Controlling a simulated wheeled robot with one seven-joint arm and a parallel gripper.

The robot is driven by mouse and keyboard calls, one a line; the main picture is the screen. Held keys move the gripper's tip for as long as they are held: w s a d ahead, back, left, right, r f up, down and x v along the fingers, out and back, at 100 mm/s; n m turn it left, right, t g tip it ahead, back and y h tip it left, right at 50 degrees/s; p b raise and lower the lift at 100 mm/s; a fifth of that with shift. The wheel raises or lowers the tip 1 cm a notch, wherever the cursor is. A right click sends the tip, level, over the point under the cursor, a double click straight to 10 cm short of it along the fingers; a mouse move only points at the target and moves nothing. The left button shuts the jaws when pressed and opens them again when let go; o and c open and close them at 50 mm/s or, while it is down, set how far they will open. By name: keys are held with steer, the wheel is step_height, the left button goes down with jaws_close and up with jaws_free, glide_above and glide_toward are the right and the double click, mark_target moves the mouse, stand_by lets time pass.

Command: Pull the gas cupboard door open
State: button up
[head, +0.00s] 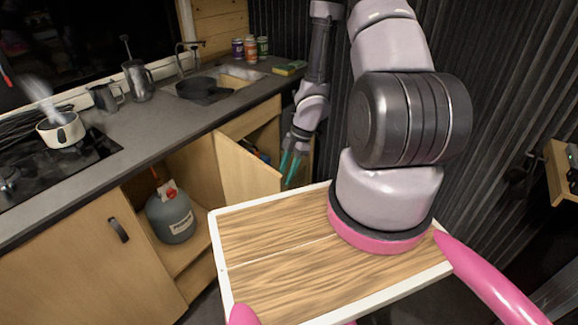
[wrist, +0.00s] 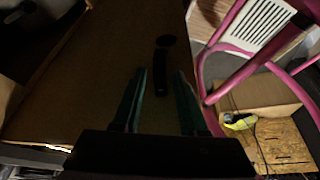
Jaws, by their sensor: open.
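The gas cupboard door (head: 247,172) stands wide open in the head view, swung out from the front below the counter. The grey gas bottle (head: 170,216) shows in the open cupboard to its left. My gripper (head: 291,167) is at the door's free edge, on its far side, with teal fingers pointing down. In the wrist view the gripper (wrist: 160,74) is open over a brown panel (wrist: 100,65). A dark handle (wrist: 161,76) on the panel lies between the fingers. I cannot tell whether they touch it. The handle is hidden in the head view.
A shut cupboard door (head: 85,260) with a dark handle is at left. A hob with a white pot (head: 60,130) and a sink with a black pan (head: 203,90) are on the counter. My wooden tray (head: 280,255) fills the foreground. A pink frame (wrist: 228,50) stands right of the gripper.

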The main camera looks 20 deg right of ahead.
steer(key=shift+v, duration=1.45)
